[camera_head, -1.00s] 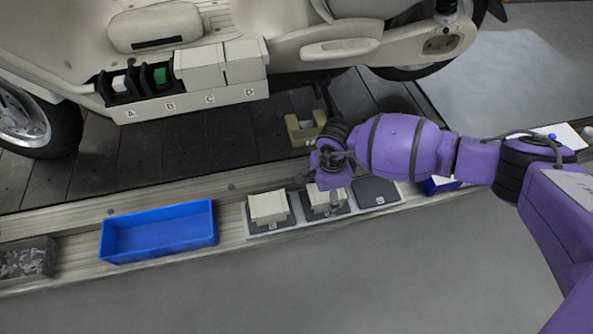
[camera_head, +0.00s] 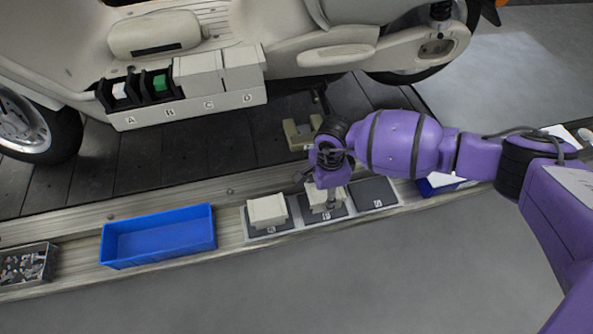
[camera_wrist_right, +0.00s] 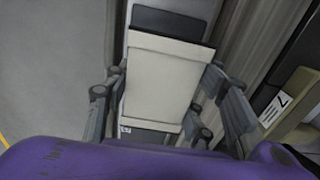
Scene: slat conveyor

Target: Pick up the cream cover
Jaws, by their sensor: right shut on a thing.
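Two cream covers lie on dark pads of a pale strip on the rail. One cover (camera_head: 267,210) sits on the left pad, clear of me. The other cover (camera_head: 316,199) is on the middle pad, partly hidden under my right gripper (camera_head: 327,196). In the right wrist view this cover (camera_wrist_right: 168,80) fills the space between the fingers of my right gripper (camera_wrist_right: 157,100), which is shut on it. I cannot tell any gap between the cover and its pad. The right pad (camera_head: 374,193) is bare. My left gripper is out of view.
A blue bin (camera_head: 158,238) stands empty on the rail to the left, beside a box of scraps (camera_head: 27,266). A scooter (camera_head: 330,45) stands behind on dark slats (camera_head: 190,145), with a lettered cream box (camera_head: 190,108). A beige notched block (camera_head: 300,134) is just behind my gripper.

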